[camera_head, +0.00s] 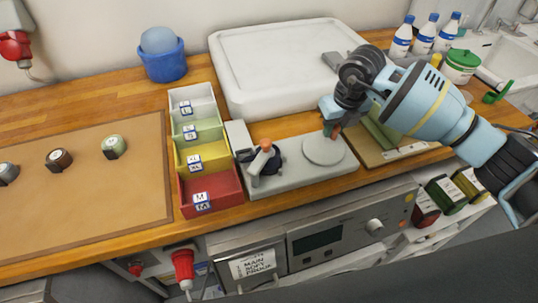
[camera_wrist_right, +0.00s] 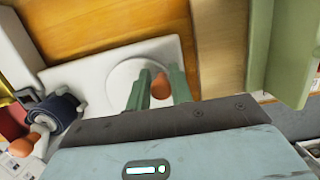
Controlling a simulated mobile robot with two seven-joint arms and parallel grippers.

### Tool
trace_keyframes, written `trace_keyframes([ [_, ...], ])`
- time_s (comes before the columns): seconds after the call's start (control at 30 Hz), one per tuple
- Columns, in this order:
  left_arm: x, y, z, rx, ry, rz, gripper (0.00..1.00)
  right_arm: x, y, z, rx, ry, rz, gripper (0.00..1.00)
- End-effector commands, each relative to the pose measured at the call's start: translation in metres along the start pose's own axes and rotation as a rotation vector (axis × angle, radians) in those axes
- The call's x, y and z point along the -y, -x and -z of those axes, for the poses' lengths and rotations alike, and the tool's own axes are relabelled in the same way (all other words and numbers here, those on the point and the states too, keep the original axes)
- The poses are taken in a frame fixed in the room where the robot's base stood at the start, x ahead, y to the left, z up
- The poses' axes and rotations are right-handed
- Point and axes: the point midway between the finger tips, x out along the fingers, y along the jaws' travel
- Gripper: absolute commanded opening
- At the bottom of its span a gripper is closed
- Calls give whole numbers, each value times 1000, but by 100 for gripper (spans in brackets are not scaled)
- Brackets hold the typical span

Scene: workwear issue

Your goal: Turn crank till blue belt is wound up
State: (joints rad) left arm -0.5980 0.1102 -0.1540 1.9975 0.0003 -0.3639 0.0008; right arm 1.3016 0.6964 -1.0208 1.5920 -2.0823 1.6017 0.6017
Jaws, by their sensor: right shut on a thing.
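A light grey winder base (camera_head: 300,183) stands at the front of the wooden counter. On its left end is a dark blue rolled belt (camera_head: 273,162), with a grey and orange piece (camera_head: 262,158) beside it. The blue roll also shows at the left of the right wrist view (camera_wrist_right: 57,111). A round pale disc crank (camera_head: 322,152) lies on the right part of the base. My right gripper (camera_head: 332,127) is shut on an orange knob (camera_wrist_right: 160,87) at the disc's far rim; the fingers partly hide it. My left gripper is not in view.
Left of the winder is a column of labelled bins, with the red one (camera_head: 216,187) in front. Several rolled belts lie on a brown mat (camera_head: 80,200).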

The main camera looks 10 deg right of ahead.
Motion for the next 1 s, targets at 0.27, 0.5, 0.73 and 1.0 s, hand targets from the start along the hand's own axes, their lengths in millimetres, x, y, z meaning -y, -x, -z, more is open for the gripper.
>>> trace_keyframes([
  [0.27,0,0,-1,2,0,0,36,-17,-3,-2,-6,14,-18,15],
  [0.5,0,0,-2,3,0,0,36,-27,-7,-6,-9,13,-14,11],
  [0.73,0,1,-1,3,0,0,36,-30,-8,-13,-8,10,-10,12],
  [1.0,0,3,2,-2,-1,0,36,-41,-6,-16,-3,7,-8,12],
])
